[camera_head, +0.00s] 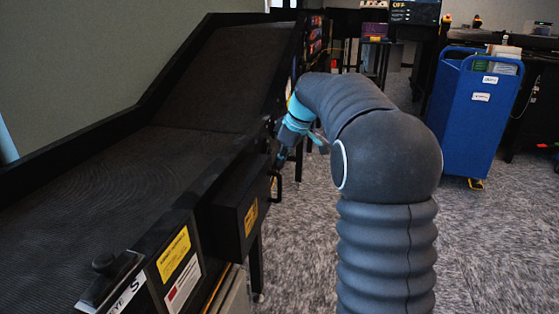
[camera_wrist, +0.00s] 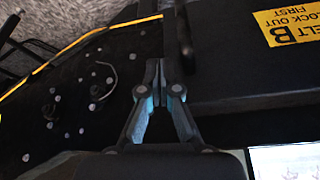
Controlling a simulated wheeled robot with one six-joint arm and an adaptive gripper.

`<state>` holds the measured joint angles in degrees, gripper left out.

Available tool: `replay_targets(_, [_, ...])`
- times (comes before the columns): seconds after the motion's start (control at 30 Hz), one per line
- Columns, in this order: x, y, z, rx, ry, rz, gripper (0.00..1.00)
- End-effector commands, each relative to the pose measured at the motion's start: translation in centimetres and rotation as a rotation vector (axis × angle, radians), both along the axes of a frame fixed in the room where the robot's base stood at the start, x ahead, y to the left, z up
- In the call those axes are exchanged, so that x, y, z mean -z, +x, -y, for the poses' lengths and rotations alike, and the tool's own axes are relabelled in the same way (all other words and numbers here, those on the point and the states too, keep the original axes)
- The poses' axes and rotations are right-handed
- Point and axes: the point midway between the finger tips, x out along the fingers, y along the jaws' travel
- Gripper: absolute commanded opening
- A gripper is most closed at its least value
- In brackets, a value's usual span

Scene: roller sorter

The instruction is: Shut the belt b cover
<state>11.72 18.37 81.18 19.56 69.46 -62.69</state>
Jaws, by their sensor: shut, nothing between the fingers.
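The belt b cover (camera_head: 228,209) is a black panel on the conveyor's side, with a yellow label and a dark handle (camera_head: 276,187) at its far end. In the wrist view the cover (camera_wrist: 228,85) fills the right, its label reading BELT B LOCK OUT FIRST. The handle (camera_wrist: 184,32) shows as a dark bar there. My gripper (camera_head: 281,161) is at the cover's far end, close to the handle. Its fingertips (camera_wrist: 165,77) are shut and empty, just beside the handle; whether they touch it I cannot tell. How far the cover stands open is unclear.
A dark plate with several bolts (camera_wrist: 85,98) lies left of my fingers in the wrist view. The inclined conveyor belt (camera_head: 110,180) runs along the left. A blue cart (camera_head: 474,115) stands at the back right. Carpet floor (camera_head: 490,240) is clear on the right.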

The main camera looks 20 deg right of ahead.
Motion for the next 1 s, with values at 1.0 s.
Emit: replay_targets(1.0, [-0.1,-0.9,0.9,-0.001,0.0,0.004,0.0])
